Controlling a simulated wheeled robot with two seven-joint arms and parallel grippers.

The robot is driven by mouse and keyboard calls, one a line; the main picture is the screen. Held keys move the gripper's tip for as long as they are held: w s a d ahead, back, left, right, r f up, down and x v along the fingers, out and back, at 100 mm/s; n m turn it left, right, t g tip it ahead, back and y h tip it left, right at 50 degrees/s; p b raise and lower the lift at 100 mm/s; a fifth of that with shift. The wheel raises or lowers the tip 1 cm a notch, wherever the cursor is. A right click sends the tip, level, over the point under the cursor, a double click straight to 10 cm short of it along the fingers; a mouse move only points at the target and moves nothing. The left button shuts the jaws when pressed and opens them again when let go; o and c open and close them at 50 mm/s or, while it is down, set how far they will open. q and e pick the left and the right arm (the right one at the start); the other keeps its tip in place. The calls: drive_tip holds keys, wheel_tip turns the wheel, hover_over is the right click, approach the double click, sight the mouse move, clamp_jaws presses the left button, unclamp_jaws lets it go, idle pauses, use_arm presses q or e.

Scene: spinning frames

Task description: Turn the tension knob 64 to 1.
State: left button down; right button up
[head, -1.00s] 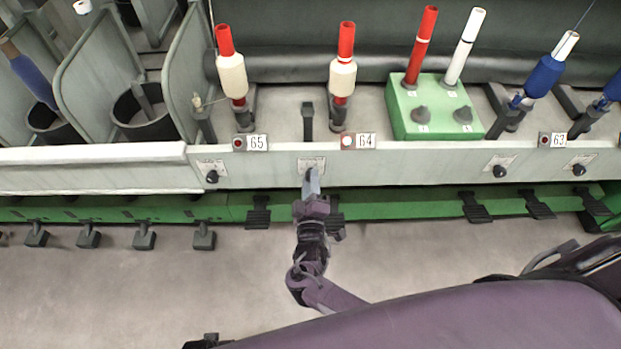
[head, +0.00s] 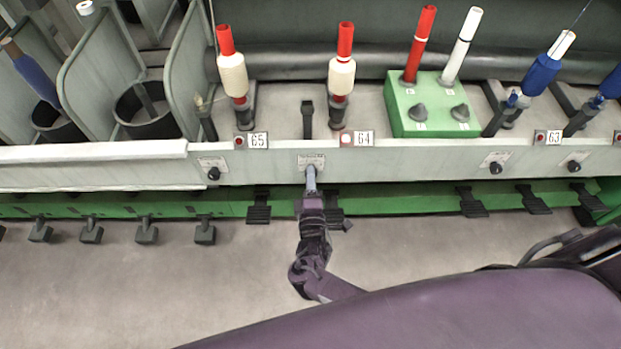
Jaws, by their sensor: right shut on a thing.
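The tension knob of position 64 sits on the pale front rail below the 64 plate (head: 364,138), under a small scale label (head: 311,161). My right gripper (head: 311,172) is at this knob, shut on it, and its fingers hide nearly all of the knob. The scale's numbers are too small to read, so the knob's setting cannot be told. My left gripper does not show.
Similar dark knobs sit on the rail at 65 (head: 213,174) and near 63 (head: 495,168). Above the rail stand cream bobbins with red tubes (head: 342,76) and a green block (head: 396,107) with red and white tubes. Black pedals (head: 259,208) hang below. The floor in front is clear.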

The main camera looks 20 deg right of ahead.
drive_tip(key=o, duration=1)
drive_tip(key=shift+c, duration=0.2)
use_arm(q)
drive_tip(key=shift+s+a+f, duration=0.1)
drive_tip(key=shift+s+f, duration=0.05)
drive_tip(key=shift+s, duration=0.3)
use_arm(e)
drive_tip(key=v, duration=0.7)
drive_tip(key=shift+s, duration=0.35)
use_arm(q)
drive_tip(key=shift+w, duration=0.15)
use_arm(e)
drive_tip(key=shift+a+f, duration=0.1)
